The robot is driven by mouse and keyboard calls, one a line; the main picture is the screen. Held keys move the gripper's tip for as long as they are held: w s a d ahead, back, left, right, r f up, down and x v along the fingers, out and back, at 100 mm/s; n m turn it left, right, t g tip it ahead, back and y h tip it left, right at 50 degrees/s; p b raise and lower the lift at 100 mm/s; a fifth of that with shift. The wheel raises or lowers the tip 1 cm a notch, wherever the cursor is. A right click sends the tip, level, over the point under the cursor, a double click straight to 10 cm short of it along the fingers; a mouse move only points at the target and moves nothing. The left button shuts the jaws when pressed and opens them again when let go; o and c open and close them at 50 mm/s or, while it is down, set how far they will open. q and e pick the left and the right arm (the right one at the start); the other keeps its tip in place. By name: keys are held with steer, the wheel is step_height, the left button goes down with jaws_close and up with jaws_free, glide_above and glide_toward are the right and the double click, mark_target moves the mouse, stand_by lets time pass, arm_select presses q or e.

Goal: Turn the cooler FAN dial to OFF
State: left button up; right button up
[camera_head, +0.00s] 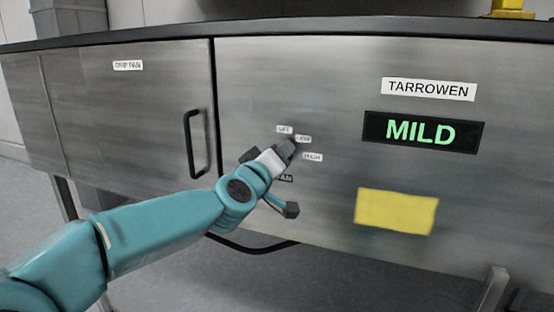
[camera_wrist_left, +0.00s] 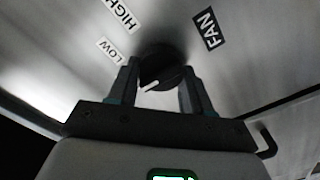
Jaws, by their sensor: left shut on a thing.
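The FAN dial (camera_wrist_left: 160,66) is a round black knob with a white pointer line, on the steel cooler front. In the left wrist view my left gripper (camera_wrist_left: 159,82) is shut on it, one finger on each side. The pointer line points to the lower left, below the LOW label (camera_wrist_left: 115,50) and away from the HIGH label (camera_wrist_left: 118,14). The FAN label (camera_wrist_left: 208,28) is at upper right. In the head view my left gripper (camera_head: 288,149) mostly hides the dial, and the OFF label (camera_head: 284,129) shows just above it. My right gripper is not in view.
Right of the dial are a TARROWEN label (camera_head: 429,90), a display reading MILD (camera_head: 421,132) and a yellow note (camera_head: 396,211). To the left is a DRIP PAN door (camera_head: 130,120) with a protruding black handle (camera_head: 194,145).

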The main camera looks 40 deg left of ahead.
arm_select(q)
steer(key=shift+n, duration=0.3)
steer(key=o, duration=1)
steer(key=shift+o, duration=0.2)
steer(key=p+v, duration=0.2)
steer(key=v, duration=1.4)
steer(key=shift+s+f, duration=0.1)
steer(key=shift+s, duration=0.05)
